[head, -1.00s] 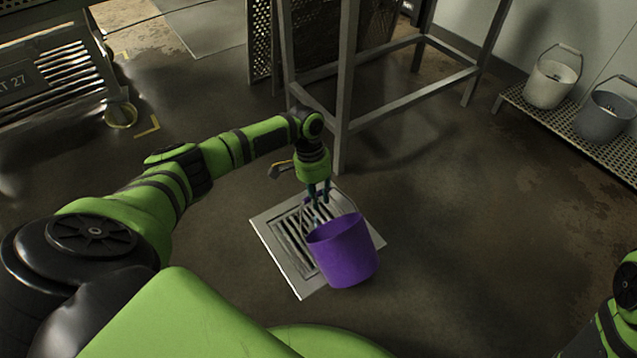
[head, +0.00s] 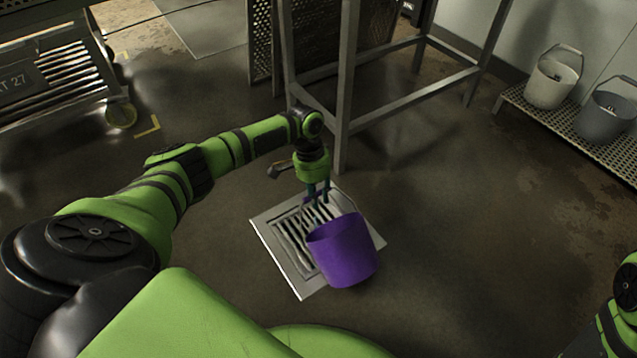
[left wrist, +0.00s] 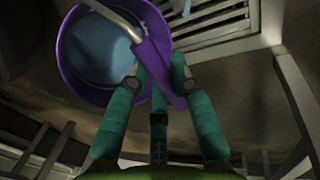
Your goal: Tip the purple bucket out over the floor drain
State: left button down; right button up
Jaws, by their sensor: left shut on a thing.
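The purple bucket (head: 345,255) hangs tilted over the floor drain (head: 266,243), its mouth turned toward the upper left. My left gripper (head: 318,195) is above the drain, beside the bucket's mouth. In the left wrist view, its teal fingers (left wrist: 162,80) are shut on the purple grip of the bucket's handle. That view also shows the bucket (left wrist: 72,55) with bluish liquid inside and part of the drain grate (left wrist: 215,22). A pale streak lies over the slats. The bucket covers the drain's lower right part. My right gripper is out of view.
A grey metal frame (head: 345,90) stands close behind my left gripper. A slatted cart (head: 60,75) is at the upper left. A white bucket (head: 550,82) and a grey bucket (head: 603,115) stand on a perforated low rack at right. The floor right of the drain is clear.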

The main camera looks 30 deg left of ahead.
pick_arm(q)
jog(key=shift+w+a+f+b, duration=0.2)
jog(key=shift+a+f+b, duration=0.35)
jog(key=shift+b, duration=0.1)
jog(key=shift+w+a+f+b, duration=0.15)
jog(key=shift+a+f+b, duration=0.25)
jog(key=shift+f+b, duration=0.15)
dwell(1.1)
jog(key=shift+w+a+f+h+b, duration=0.1)
jog(key=shift+a+f+h+b, duration=0.25)
jog(key=shift+b, duration=0.35)
jog(key=shift+w+a+f+b, duration=0.15)
jog(key=shift+a+f+b, duration=0.1)
jog(key=shift+b, duration=0.1)
jog(key=shift+w+a+f+b, duration=0.3)
jog(key=shift+a+f+b, duration=0.25)
jog(key=shift+b, duration=0.35)
dwell(0.6)
jog(key=shift+w+a+f+b, duration=0.15)
jog(key=shift+a+f+b, duration=0.35)
jog(key=shift+b, duration=0.5)
jog(key=shift+f, duration=0.1)
